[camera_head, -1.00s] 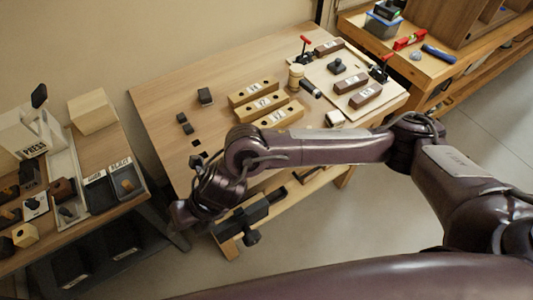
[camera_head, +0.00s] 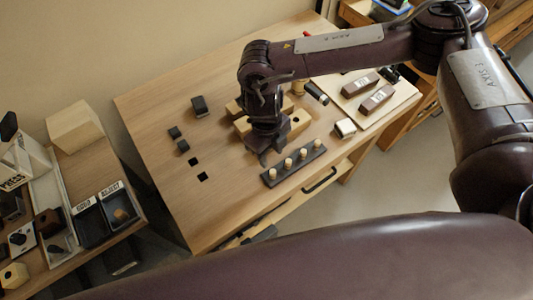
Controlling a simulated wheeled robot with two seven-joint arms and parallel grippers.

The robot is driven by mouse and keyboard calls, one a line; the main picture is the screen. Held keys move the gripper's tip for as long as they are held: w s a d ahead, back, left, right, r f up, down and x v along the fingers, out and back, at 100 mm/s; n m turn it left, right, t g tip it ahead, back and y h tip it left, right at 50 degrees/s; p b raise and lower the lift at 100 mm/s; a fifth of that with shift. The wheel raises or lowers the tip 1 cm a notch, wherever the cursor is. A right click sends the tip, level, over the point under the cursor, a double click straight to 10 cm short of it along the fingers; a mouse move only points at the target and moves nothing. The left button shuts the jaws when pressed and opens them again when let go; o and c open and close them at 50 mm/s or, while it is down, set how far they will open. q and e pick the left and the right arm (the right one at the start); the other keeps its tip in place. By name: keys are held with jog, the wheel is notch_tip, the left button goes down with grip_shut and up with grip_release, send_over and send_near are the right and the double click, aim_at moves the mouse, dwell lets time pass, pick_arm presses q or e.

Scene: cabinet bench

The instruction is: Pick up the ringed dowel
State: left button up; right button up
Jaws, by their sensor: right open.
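A dark rack (camera_head: 295,165) lies near the front edge of the wooden bench, with several short pale dowels (camera_head: 288,163) standing upright in it. Which dowel carries a ring is too small to tell. My right gripper (camera_head: 262,158) points down over the bench, just behind and left of the rack's left half. It is open with nothing seen between its fingers, and it appears apart from the dowels. My right arm hides part of the blocks behind it. My left gripper is out of view.
Yellow wooden blocks (camera_head: 297,122) with holes stand right behind the right gripper. A pale board (camera_head: 392,102) with dark labelled blocks lies to the right, near a small white-topped block (camera_head: 345,128).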

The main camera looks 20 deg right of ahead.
aim_at(273, 171)
jog(key=f+p, duration=0.1)
jog(key=s+f+p, duration=0.1)
jog(key=f, duration=0.1)
jog(key=f+p, duration=0.1)
jog(key=shift+s+f, duration=0.15)
jog(key=shift+s, duration=0.2)
notch_tip(273, 171, down, 2)
jog(key=shift+w+f+p, duration=0.1)
jog(key=shift+f+p, duration=0.1)
jog(key=shift+p, duration=0.25)
jog(key=shift+d+f, duration=0.1)
jog(key=shift+f, duration=0.25)
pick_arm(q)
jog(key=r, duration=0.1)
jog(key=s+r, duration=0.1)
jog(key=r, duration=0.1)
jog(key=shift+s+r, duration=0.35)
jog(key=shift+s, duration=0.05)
pick_arm(e)
grip_shut()
